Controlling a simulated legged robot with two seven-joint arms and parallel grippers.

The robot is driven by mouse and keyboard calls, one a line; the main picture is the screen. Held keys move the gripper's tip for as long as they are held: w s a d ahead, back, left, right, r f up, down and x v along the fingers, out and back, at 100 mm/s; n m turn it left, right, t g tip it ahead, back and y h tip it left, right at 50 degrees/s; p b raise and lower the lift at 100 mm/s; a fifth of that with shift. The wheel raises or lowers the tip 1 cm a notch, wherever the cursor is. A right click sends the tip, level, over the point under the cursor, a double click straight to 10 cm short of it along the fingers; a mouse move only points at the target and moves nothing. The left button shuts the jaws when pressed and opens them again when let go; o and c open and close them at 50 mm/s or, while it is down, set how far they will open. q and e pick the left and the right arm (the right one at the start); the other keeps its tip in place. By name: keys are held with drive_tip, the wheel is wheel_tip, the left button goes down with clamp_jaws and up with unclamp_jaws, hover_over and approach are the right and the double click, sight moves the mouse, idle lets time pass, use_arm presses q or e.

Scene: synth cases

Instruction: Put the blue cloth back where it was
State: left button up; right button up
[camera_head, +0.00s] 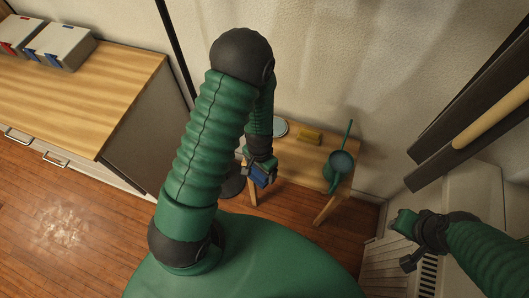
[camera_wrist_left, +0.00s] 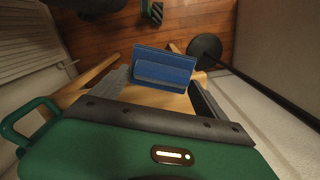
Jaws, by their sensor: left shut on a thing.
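The blue cloth (camera_head: 262,177) is a small folded piece in my left gripper (camera_head: 259,168), in front of the small wooden table (camera_head: 290,165). In the left wrist view the folded cloth (camera_wrist_left: 163,66) lies between the two fingers of my left gripper (camera_wrist_left: 162,88), which is shut on it. The wooden table top shows below the cloth in that view. My right gripper (camera_head: 408,242) is at the right, away from the table and cloth; I cannot tell whether it is open.
A long wooden counter (camera_head: 90,95) with grey boxes (camera_head: 65,47) stands left. A dark round base (camera_wrist_left: 205,50) stands on the floor.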

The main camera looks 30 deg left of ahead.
use_arm(q)
drive_tip(key=w+a, duration=0.1)
drive_tip(key=w, duration=0.1)
drive_tip(key=w+a+f, duration=0.1)
drive_tip(key=w+a, duration=0.1)
drive_tip(key=w, duration=0.1)
drive_tip(key=w+a, duration=0.1)
drive_tip(key=w, duration=0.2)
drive_tip(key=shift+w+a+f, duration=0.2)
drive_tip(key=shift+w+a, duration=0.05)
drive_tip(key=shift+a, duration=0.1)
drive_tip(key=shift+w+a+f, duration=0.1)
drive_tip(key=shift+w+f, duration=0.1)
drive_tip(key=f, duration=0.2)
drive_tip(key=shift+s+d+f, duration=0.1)
drive_tip(key=shift+d+f, duration=0.1)
drive_tip(key=shift+f, duration=0.1)
drive_tip(key=shift+d+f, duration=0.1)
drive_tip(key=shift+f, duration=0.05)
drive_tip(key=shift+c, duration=0.5)
drive_tip(key=o, duration=0.9)
drive_tip(key=shift+o, duration=1.3)
use_arm(e)
drive_tip(key=shift+w+a, duration=0.1)
drive_tip(key=shift+a, duration=0.4)
use_arm(q)
drive_tip(key=shift+a, duration=0.2)
